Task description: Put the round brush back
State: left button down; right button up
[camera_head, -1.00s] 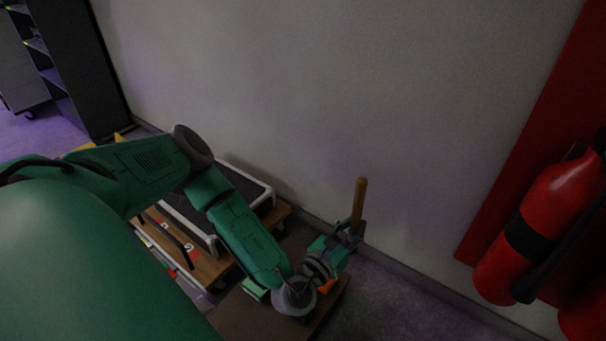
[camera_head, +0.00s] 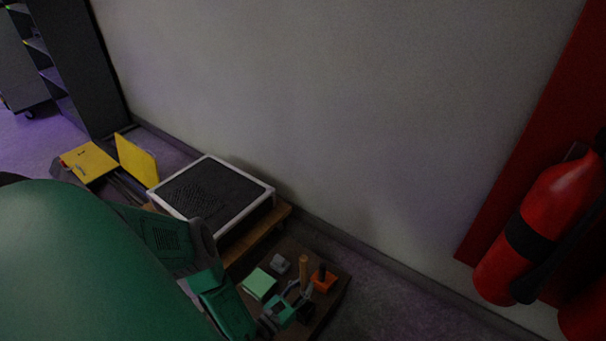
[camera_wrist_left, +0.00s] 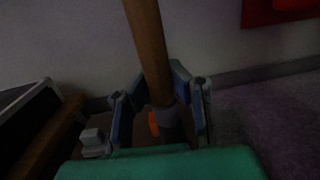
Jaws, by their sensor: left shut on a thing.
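The round brush has a wooden handle (camera_head: 303,266) that stands roughly upright above my left gripper (camera_head: 296,298). In the left wrist view the handle (camera_wrist_left: 148,45) runs up from between the fingers, with a grey collar below it. My left gripper (camera_wrist_left: 160,100) is shut on the brush. The brush's lower end is hidden, so I cannot tell whether it touches the brown surface (camera_head: 336,293) below. My right gripper is in neither view.
An orange block with a dark upright part (camera_head: 323,280) is just right of the brush. A green pad (camera_head: 258,284) and small grey block (camera_head: 279,263) are to its left. A white-framed dark panel (camera_head: 222,190), yellow box (camera_head: 88,160) and wall are behind.

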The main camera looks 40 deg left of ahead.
pick_arm(q)
jog(key=shift+s+n+y, duration=0.1)
jog(key=shift+n+y, duration=0.6)
jog(key=shift+y, duration=0.5)
jog(key=shift+s+f+n+g+y, duration=0.1)
jog(key=shift+f+n+g+y, duration=0.25)
jog(key=shift+y, duration=0.25)
notch_tip(320, 180, down, 10)
jog(key=b, duration=0.7)
jog(key=shift+a+r, duration=0.1)
jog(key=shift+r, duration=0.2)
jog(key=c, duration=1.6)
grip_release()
jog(key=shift+o, duration=0.2)
jog(key=p+v, duration=0.2)
jog(key=v, duration=1)
